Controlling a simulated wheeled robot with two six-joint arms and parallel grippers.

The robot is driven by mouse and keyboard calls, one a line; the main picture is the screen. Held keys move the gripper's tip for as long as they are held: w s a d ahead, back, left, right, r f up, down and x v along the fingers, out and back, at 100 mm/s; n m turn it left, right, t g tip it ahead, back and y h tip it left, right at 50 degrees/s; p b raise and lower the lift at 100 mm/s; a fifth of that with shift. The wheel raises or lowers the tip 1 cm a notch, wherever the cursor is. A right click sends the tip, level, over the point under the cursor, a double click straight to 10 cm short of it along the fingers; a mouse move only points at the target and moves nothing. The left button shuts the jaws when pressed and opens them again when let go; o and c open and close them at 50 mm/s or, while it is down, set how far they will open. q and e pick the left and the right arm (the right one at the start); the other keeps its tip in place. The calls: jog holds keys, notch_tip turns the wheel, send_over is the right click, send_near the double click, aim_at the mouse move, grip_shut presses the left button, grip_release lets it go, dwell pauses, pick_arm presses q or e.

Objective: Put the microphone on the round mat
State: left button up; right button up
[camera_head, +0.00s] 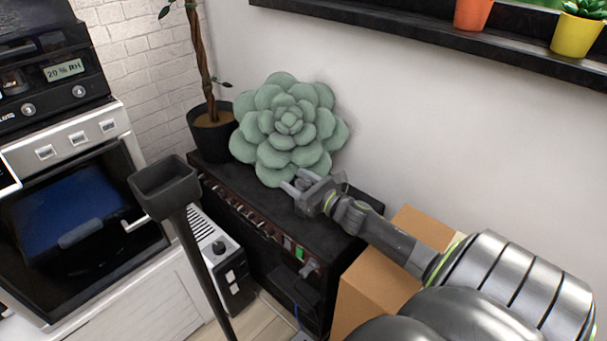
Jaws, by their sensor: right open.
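My right gripper (293,182) reaches in from the lower right. It is open, with its fingers pointing left, just in front of the lower edge of a large green succulent-shaped object (287,125). I cannot tell whether it touches that object. I see nothing between the fingers. The gripper is over or near the top of a dark cabinet (240,182). I cannot make out a microphone or a round mat in this view. My left gripper is not in view.
A potted plant (211,134) stands at the cabinet's back left. A dark square-topped post (165,187) rises in front. A cardboard box (358,289) is below my right arm. An oven-like machine (75,215) is at left. A shelf (420,35) with pots runs along the wall.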

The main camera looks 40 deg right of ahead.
grip_shut()
dwell(0.3)
jog(key=shift+r, duration=0.15)
dwell(0.3)
